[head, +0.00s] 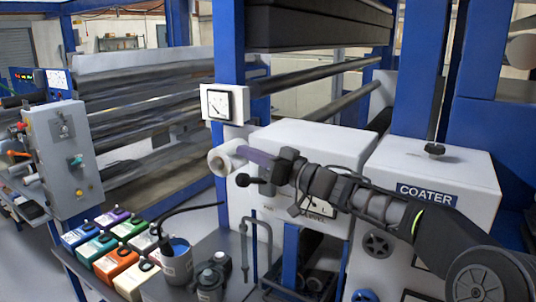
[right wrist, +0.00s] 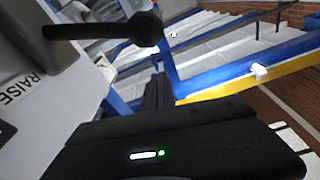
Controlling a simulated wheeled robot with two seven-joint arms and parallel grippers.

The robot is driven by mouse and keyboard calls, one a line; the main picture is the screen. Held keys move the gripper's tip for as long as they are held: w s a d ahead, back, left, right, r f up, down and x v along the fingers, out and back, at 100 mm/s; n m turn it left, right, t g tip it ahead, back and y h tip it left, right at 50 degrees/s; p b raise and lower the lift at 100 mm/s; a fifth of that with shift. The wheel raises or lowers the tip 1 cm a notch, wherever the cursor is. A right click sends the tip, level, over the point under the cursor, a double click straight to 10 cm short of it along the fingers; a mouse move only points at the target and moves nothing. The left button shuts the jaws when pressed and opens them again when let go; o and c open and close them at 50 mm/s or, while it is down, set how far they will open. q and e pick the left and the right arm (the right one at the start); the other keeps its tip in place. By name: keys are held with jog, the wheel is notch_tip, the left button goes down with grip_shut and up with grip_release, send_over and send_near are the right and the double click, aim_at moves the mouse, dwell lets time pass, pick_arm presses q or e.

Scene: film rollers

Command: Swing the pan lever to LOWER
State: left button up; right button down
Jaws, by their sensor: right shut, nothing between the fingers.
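The pan lever (head: 243,180) is a black rod with a round knob. In the head view it sticks out to the left from the white coater housing, below my right gripper's fingers. In the right wrist view the lever (right wrist: 145,29) lies across the top left, roughly level, apart from the gripper body. A RAISE label (right wrist: 20,88) is on the white panel at the left there. My right gripper (head: 250,154) is shut and empty, its purplish fingers pointing left just above the knob. Whether they touch the lever I cannot tell. A LOWER label cannot be read clearly. My left gripper is out of view.
A white roll end (head: 222,160) is close to the fingertips. A blue post (head: 228,60) with a dial gauge (head: 218,103) rises behind. Coloured ink containers (head: 110,245) and a grey pot (head: 175,262) stand at lower left. The coater box (head: 430,180) is at right.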

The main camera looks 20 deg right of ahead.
aim_at(251, 179)
jog(key=f, duration=0.2)
jog(key=s+f, duration=0.1)
jog(key=f, duration=0.1)
jog(key=shift+s, duration=0.15)
